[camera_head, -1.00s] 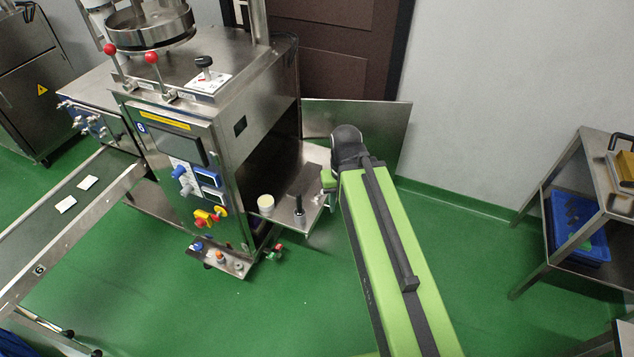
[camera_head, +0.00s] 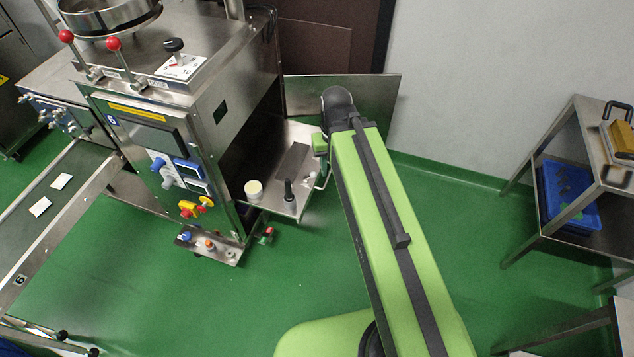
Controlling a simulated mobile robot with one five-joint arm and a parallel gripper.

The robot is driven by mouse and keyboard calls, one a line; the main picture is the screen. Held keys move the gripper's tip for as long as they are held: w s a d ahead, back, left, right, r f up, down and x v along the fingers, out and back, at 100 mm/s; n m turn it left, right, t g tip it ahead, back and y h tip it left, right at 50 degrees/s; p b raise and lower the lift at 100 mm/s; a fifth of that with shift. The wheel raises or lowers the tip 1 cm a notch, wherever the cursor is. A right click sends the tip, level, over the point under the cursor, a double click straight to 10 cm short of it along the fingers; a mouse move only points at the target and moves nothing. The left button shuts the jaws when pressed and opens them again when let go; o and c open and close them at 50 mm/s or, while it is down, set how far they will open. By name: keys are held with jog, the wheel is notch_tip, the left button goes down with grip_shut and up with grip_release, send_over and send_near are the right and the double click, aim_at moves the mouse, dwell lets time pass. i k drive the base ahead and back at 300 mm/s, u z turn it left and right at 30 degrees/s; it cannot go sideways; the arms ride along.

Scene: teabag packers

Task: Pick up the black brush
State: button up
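A small black upright object (camera_head: 288,190) stands on the steel side shelf (camera_head: 272,203) of the packing machine. It may be the black brush, but it is too small to tell. My green arm reaches out from the bottom, and its far dark joint is just right of this shelf. A short green part of my arm shows left of that joint. My gripper's fingers cannot be made out and appear hidden behind the arm.
A cream cup-like piece (camera_head: 253,190) stands beside the black object. The packing machine (camera_head: 150,135) fills the left. A steel rack (camera_head: 571,130) at right holds a blue crate (camera_head: 548,205) and a yellowish black-handled item (camera_head: 622,135). Green floor lies clear between.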

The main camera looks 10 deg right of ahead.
aim_at(287, 184)
jog(key=u, duration=1.65)
jog(key=i, duration=0.35)
jog(key=u, duration=0.4)
jog(key=k, duration=0.95)
jog(key=z, duration=0.15)
jog(key=i, duration=0.95)
jog(key=u, duration=0.1)
